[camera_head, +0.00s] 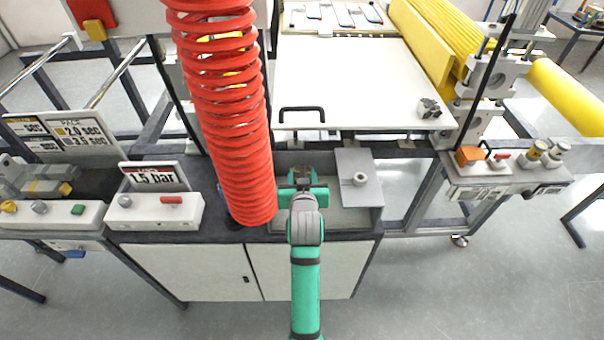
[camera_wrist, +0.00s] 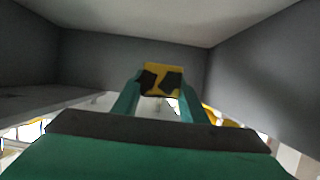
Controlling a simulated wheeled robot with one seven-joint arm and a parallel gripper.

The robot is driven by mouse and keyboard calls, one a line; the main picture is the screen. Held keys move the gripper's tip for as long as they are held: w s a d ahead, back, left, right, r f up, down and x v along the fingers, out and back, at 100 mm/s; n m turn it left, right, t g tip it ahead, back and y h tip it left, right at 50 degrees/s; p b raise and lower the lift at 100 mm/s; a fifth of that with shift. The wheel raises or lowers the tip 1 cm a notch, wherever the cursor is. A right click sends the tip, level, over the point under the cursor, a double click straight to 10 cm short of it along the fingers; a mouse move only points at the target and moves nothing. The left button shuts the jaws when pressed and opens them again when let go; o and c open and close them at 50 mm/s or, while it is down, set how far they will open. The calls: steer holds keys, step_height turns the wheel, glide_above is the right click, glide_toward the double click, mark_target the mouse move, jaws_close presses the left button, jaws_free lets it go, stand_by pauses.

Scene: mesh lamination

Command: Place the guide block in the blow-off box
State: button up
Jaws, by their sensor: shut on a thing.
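The blow-off box (camera_head: 345,220) is a grey open bay in the dark bench, in the lower middle of the head view. My green gripper (camera_head: 303,176) reaches into it from the front. In the wrist view, grey box walls (camera_wrist: 255,65) stand around my gripper (camera_wrist: 160,82). Its dark fingertips are shut on a small yellow piece, taken to be the guide block (camera_wrist: 163,68). My gripper largely hides this piece in the head view. Whether it touches the box floor cannot be told.
A grey plate with a round knob (camera_head: 359,180) covers the right part of the box. A red coiled hose (camera_head: 228,120) hangs close on the left.

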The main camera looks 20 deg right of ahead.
steer(key=shift+f, duration=0.3)
steer(key=o, duration=1.1)
steer(key=shift+f, duration=0.2)
steer(key=v, duration=0.4)
steer(key=r+v, duration=0.1)
steer(key=v, duration=0.7)
steer(key=shift+r, duration=0.35)
